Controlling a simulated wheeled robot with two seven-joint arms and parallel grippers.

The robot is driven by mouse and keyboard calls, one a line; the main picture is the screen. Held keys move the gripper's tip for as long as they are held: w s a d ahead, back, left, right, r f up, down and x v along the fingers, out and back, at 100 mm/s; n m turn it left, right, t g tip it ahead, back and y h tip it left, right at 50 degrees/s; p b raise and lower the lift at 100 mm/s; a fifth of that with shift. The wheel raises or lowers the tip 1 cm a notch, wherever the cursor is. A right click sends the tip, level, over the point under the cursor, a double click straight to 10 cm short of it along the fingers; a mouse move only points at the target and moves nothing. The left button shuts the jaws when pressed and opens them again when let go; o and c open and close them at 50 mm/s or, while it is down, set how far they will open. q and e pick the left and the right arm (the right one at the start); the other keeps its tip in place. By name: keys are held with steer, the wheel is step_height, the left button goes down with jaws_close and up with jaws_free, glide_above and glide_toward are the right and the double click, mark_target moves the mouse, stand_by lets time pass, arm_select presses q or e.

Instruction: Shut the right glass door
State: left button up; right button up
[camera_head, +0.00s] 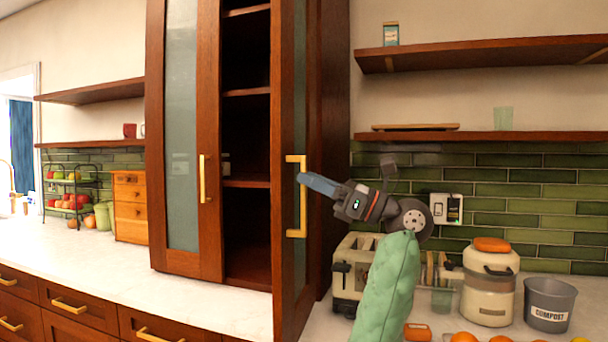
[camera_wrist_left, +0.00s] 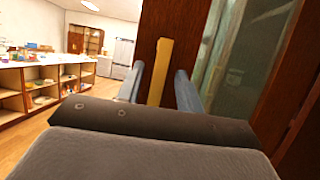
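The right glass door (camera_head: 288,120) of the tall wooden cabinet stands open, swung out toward me and seen nearly edge-on. Its brass bar handle (camera_head: 303,215) is on the face turned to the right; the handle also shows in the left wrist view (camera_wrist_left: 158,75). My left gripper (camera_head: 302,179) is at the upper middle of this handle. In the left wrist view its two blue-grey fingers (camera_wrist_left: 160,88) stand apart, one on each side of the bar, with gaps visible. The left glass door (camera_head: 182,150) looks shut. My right gripper is not in view.
Dark shelves (camera_head: 247,182) show inside the cabinet. A toaster (camera_head: 350,282), a cream canister (camera_head: 490,285) and a compost bin (camera_head: 549,305) stand on the counter to the right. The white counter (camera_head: 100,270) in front of the left door is clear.

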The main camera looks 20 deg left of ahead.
arm_select(q)
steer(key=shift+x, duration=1.25)
jaws_close()
steer(key=shift+a, duration=0.1)
